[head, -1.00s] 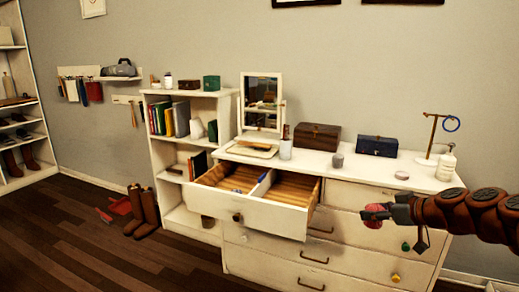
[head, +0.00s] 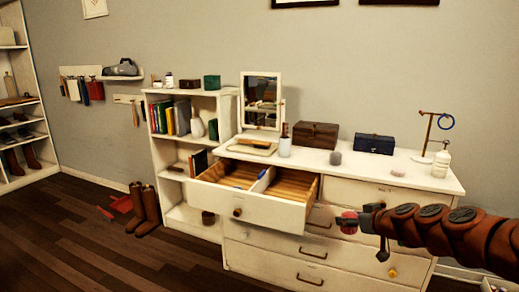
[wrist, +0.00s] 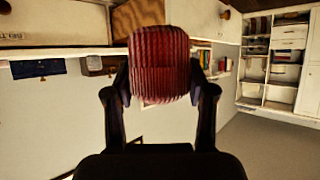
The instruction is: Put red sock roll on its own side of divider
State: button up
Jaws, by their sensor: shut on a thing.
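The red sock roll (head: 348,222) is held in my gripper (head: 362,220), in front of the dresser and to the right of the open drawer. In the wrist view the ribbed red roll (wrist: 160,64) sits between the two dark fingers of my gripper (wrist: 160,95). The open top-left drawer (head: 250,207) has a divider (head: 263,181) running front to back, with a compartment on each side. The drawer's floor looks wooden and striped. Anything low behind the drawer's front is hidden.
A shelf (head: 172,157) stands left of the dresser. Boots (head: 144,210) stand on the floor.

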jog(key=a+f+m+t+h, duration=0.1)
jog(key=a+f+m+h, duration=0.4)
jog(key=a+f, duration=0.5)
notch_tip(320, 180, up, 12)
jog(key=d+p, duration=0.1)
jog(key=p, duration=1.2)
jog(key=shift+w+r, duration=0.25)
jog(key=shift+w, duration=0.05)
jog(key=shift+d, duration=0.1)
jog(key=v, duration=0.6)
jog(key=shift+s+f, duration=0.1)
